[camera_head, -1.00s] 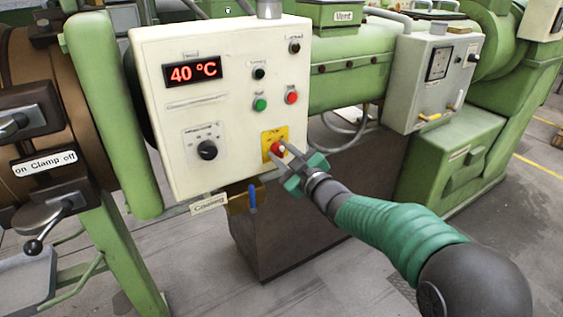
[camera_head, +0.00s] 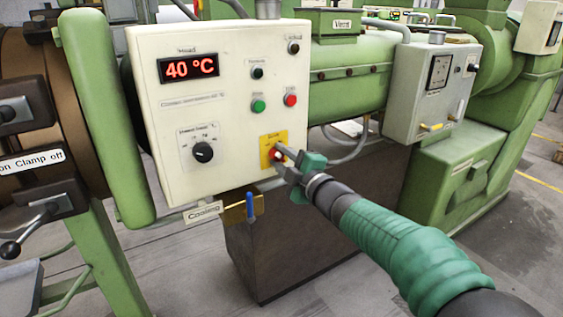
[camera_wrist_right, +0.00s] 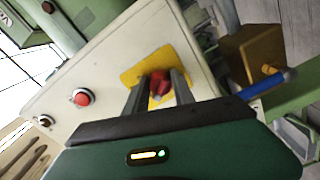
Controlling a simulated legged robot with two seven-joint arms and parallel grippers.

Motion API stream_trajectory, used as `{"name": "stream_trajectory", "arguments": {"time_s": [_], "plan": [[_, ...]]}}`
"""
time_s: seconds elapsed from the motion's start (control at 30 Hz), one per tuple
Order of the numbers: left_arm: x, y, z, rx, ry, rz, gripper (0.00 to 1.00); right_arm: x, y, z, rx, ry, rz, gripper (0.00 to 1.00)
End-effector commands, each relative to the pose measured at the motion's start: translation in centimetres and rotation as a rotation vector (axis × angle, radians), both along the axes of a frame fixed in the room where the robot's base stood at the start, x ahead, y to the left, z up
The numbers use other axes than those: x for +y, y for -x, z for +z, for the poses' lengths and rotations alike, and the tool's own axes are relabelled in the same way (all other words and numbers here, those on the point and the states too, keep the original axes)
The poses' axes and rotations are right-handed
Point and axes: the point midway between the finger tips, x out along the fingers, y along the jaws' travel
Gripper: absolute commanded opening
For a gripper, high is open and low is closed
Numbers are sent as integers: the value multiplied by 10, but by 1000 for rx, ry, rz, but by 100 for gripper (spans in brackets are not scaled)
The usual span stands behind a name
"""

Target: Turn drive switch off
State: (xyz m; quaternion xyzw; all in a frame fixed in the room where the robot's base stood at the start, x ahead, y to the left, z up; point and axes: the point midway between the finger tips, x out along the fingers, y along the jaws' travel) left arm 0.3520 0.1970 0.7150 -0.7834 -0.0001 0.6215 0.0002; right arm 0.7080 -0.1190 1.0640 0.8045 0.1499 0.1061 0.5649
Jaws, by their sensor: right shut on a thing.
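The drive switch is a red rotary knob (camera_wrist_right: 158,85) on a yellow plate (camera_head: 267,141) at the lower right of the white control panel (camera_head: 225,100). The plate also shows in the right wrist view (camera_wrist_right: 142,71). My right gripper (camera_head: 279,158) reaches in from the lower right and is shut on the red knob, with one finger on each side of it in the wrist view (camera_wrist_right: 157,92). The fingers hide part of the knob in the head view. My left gripper is not in view.
Above the switch are a green button (camera_head: 258,106) and a red button (camera_head: 290,100). A black dial (camera_head: 203,152) is at left, under a display (camera_head: 188,67) reading 40 °C. A blue-handled valve (camera_head: 250,205) hangs just below the panel. A grey box (camera_head: 415,95) stands right.

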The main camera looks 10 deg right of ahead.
Motion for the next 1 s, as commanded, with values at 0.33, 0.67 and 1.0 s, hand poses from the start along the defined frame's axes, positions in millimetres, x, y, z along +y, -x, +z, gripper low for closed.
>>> {"name": "stream_trajectory", "arguments": {"time_s": [0.33, 0.67, 1.0], "plan": [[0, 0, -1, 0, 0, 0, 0, 2, 0, -6, 5, 16, 4, 0], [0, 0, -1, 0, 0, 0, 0, 2, 0, -4, 3, 14, 3, 52], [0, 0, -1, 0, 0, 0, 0, -2, 7, -2, 0, 12, 1, 52]]}}
